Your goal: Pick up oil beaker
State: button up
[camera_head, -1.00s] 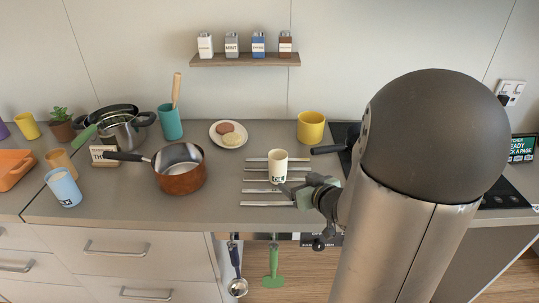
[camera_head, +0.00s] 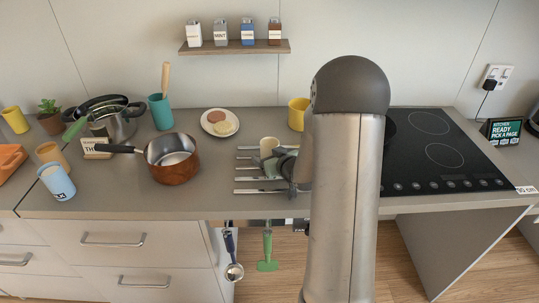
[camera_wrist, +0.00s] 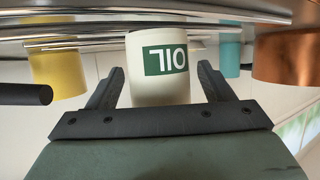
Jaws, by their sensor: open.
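The oil beaker (camera_head: 269,146) is a cream cup standing on the counter among thin metal bars. In the wrist view the beaker (camera_wrist: 158,85) shows a green label reading OIL, upside down. My gripper (camera_wrist: 160,70) is open, with one finger on each side of the beaker. A gap shows between each finger and the beaker. In the head view my gripper (camera_head: 284,166) is at the beaker's front right and hides its lower part.
A copper pan (camera_head: 172,160) stands to the left, with a plate of round patties (camera_head: 220,123) behind. A yellow cup (camera_head: 298,114) stands behind right, and a black cooktop (camera_head: 440,150) lies to the right. A spice shelf (camera_head: 235,48) hangs on the wall.

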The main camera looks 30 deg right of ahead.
jog(key=c, duration=1.2)
jog(key=shift+o, duration=0.2)
jog(key=shift+w+r, duration=0.1)
jog(key=shift+r, duration=0.1)
